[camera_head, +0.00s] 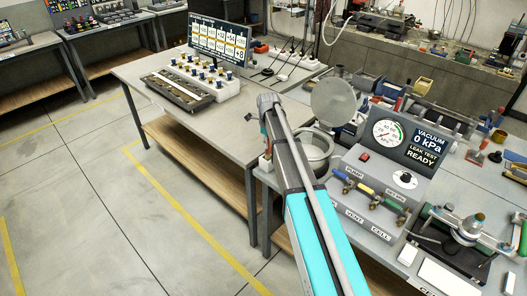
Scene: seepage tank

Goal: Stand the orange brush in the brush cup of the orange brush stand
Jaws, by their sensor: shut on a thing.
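My arm reaches up from the bottom of the head view to a grey joint over the right edge of the grey bench. My gripper cannot be made out; the arm hides the space behind and below that joint. I cannot make out the orange brush or the orange brush stand with its cup. A small red and white item (265,160) shows just left of my arm at the bench corner, partly hidden and too small to identify.
The grey bench (196,122) carries a white rack (200,80), a metal tray (178,93) and a display panel (222,43). Right of my arm are a round pot (318,150) with its raised lid (334,101) and a vacuum console (378,190). Floor at left is clear.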

